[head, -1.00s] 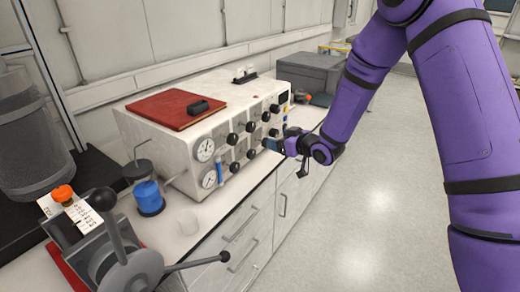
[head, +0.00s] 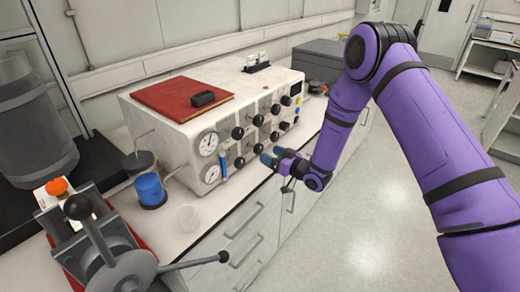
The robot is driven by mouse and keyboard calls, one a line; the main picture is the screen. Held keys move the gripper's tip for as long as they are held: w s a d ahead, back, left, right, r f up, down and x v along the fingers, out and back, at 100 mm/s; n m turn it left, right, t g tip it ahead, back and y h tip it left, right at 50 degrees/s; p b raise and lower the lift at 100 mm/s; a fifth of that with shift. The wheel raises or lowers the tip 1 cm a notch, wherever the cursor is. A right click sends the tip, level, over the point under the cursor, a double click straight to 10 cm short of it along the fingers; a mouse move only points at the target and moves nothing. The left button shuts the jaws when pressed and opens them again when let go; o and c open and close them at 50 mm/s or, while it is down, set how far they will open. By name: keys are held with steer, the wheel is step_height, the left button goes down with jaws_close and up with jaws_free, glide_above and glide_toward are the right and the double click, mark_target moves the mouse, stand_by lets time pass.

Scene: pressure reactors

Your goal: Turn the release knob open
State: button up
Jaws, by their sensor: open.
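A white control box (head: 165,125) stands on the counter with a front panel of several black knobs, such as one (head: 239,162) low on the panel and another (head: 237,133) above it. I cannot tell from this view which knob is the release knob. My gripper (head: 266,158) is in front of the panel's lower row, its fingers pointing left toward the knobs. It is open and appears empty. It hides part of the lower row, and I cannot tell whether it touches a knob.
Two gauges (head: 208,143) are at the panel's left end. A red book (head: 180,98) lies on the box. The floor (head: 385,220) at right is clear.

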mark_target(261, 150)
steer(key=shift+x, duration=2.9)
steer(key=c, duration=0.9)
